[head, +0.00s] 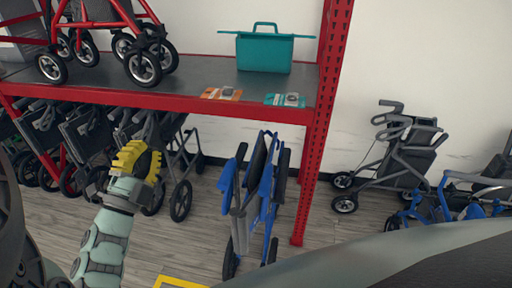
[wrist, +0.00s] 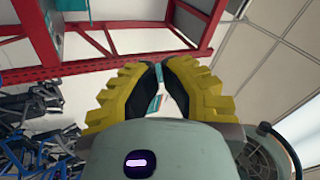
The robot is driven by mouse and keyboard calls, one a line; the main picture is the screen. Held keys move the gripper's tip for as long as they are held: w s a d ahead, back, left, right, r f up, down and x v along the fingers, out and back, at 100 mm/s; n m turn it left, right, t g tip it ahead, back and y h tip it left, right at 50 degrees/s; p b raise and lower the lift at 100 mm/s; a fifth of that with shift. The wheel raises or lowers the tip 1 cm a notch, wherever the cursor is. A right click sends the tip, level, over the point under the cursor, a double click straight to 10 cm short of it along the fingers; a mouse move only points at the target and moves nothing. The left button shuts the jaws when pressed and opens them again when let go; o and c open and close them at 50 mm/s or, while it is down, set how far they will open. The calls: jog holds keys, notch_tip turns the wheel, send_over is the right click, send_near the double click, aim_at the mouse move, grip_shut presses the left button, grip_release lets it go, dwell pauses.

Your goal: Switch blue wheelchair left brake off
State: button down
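A folded blue wheelchair (head: 265,205) stands on the floor below the shelf, close to the right red post. Its blue side panels and narrow frame show in the head view. Its brake levers are too small to make out. My gripper (head: 140,160), with yellow ridged fingers, is raised to the left of this wheelchair and apart from it. In the wrist view my gripper (wrist: 160,66) points upward toward the shelving. Its fingertips almost meet, with only a narrow gap, and nothing is held between them.
A red-framed shelf (head: 200,101) holds red rollators (head: 110,35), a teal box (head: 265,52) and small packages. Several dark folded walkers (head: 85,135) stand below. A grey rollator (head: 395,155) and another blue wheelchair (head: 465,200) stand right. Bare floor (head: 325,230) lies between.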

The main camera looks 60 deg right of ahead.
jog(key=w+d+f+m+t+y+b, duration=0.1)
jog(key=w+d+f+m+y+b, duration=0.25)
jog(key=f+b, duration=1.3)
jog(key=w+d+f+m+t+y+b, duration=0.15)
jog(key=d+f+m+b, duration=0.4)
jog(key=f+b, duration=1.15)
jog(key=w+d+f+m+y+b, duration=0.25)
jog(key=f+m+b, duration=0.35)
jog(key=f+b, duration=1.05)
jog(key=s+d+f+m+t+h+b, duration=0.2)
jog(key=s+d+f+m+h+b, duration=0.2)
jog(key=f+m+b, duration=0.3)
jog(key=shift+s+f+m+h+b, duration=0.2)
jog(key=shift+s+m+h+b, duration=0.55)
jog(key=shift+b, duration=2.15)
jog(key=shift+w+d, duration=0.1)
jog(key=shift+d, duration=0.1)
